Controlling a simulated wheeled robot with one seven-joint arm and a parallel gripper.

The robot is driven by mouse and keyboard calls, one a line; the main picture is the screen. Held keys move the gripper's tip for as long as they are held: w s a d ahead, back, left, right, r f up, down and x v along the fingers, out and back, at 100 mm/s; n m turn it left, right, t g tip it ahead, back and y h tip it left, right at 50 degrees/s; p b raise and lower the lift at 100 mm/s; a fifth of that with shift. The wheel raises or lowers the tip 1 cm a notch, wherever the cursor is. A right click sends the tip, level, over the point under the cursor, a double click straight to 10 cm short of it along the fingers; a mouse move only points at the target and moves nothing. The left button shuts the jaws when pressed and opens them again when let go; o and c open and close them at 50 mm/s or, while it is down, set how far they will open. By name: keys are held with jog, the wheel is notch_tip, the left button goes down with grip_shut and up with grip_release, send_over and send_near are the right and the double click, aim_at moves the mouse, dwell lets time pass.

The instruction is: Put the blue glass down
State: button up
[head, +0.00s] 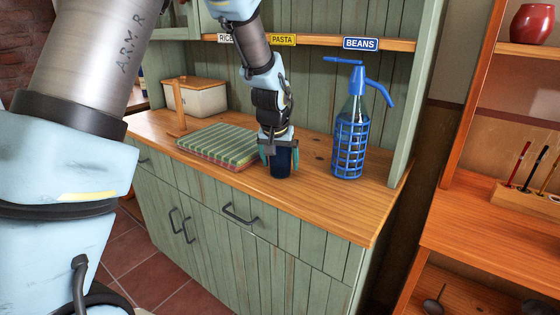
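The blue glass (281,164) is dark blue and stands upright at the wooden top (325,203) of the green cabinet, near its front edge. It looks to be at the surface, but I cannot tell whether its base touches. My gripper (279,150) points down over the glass, with its teal fingers on either side of the upper part. The fingers appear to be around the glass. The rim of the glass is hidden by my gripper.
A blue siphon bottle (350,138) stands close to the right of the glass. A striped folded cloth (219,144) lies to the left. A white box with a wooden lid (199,97) stands behind the cloth. The countertop's right front corner is clear. A shelf (310,41) runs above.

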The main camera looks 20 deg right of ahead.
jog(key=shift+o, duration=0.2)
jog(key=shift+r, duration=0.25)
jog(key=b+v, duration=0.1)
jog(key=v, duration=1)
jog(key=shift+r, duration=0.4)
jog(key=a+f+n+y, duration=0.1)
jog(key=a+f+n, duration=0.15)
jog(key=a, duration=0.75)
jog(key=a+f+n+y, duration=0.1)
jog(key=a+f, duration=0.2)
jog(key=a, duration=0.6)
jog(key=s+a+f+n+g, duration=0.1)
jog(key=s+a+f, duration=0.1)
jog(key=a, duration=0.5)
jog(key=s+a+f+n+g, duration=0.1)
jog(key=s+a+f+n, duration=0.1)
jog(key=s+a, duration=0.3)
jog(key=shift+s+a+f+y, duration=0.25)
jog(key=shift+a+f+y, duration=0.1)
jog(key=shift+a, duration=1.2)
